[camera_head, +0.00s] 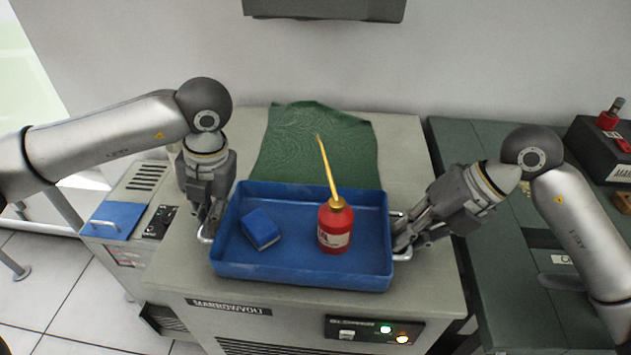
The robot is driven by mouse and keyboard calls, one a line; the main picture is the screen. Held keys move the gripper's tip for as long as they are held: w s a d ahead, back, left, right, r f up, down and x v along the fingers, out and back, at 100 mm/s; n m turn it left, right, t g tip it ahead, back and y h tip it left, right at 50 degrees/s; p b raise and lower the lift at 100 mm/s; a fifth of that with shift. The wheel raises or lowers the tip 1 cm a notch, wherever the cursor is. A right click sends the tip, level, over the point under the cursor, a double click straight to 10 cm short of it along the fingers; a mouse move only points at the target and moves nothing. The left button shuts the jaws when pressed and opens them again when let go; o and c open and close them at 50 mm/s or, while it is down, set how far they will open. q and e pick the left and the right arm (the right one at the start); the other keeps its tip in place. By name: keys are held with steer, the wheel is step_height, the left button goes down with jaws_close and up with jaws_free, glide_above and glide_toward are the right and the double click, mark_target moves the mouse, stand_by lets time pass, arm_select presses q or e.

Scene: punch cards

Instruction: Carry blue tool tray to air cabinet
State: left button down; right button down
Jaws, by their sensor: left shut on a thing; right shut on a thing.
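The blue tool tray (300,272) is over the top of a grey-beige cabinet (400,145) labelled "MARROW/VOLI". I cannot tell whether it rests on the top or hangs just above it. It holds a red oil can (335,228) with a long yellow spout, standing upright, and a small blue block (260,229) at the left. My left gripper (207,228) is shut on the tray's left wire handle. My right gripper (402,236) is shut on the right wire handle. The fingers partly hide both handles.
A green cloth (318,147) lies behind the tray on the cabinet top. A dark green bench (515,300) stands at the right with a dark box (600,150) at its back. A lower unit with a blue panel (117,219) stands left. A dark fixture (325,8) hangs on the wall.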

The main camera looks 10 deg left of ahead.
arm_select(q)
steer(key=shift+a+f, duration=0.15)
steer(key=shift+f, duration=0.2)
arm_select(e)
steer(key=shift+d+f, duration=0.15)
steer(key=shift+f, duration=0.25)
arm_select(q)
steer(key=c, duration=1.7)
jaws_free()
steer(key=shift+r, duration=0.1)
arm_select(e)
steer(key=c, duration=1.7)
jaws_free()
steer(key=shift+r, duration=0.1)
arm_select(q)
steer(key=shift+o, duration=0.5)
arm_select(e)
steer(key=shift+o, duration=0.5)
steer(key=shift+a, duration=0.2)
steer(key=shift+d, duration=0.1)
arm_select(q)
step_height(320, 180, up, 8)
steer(key=d, duration=0.1)
steer(key=shift+d, duration=0.3)
arm_select(e)
steer(key=v, duration=1.2)
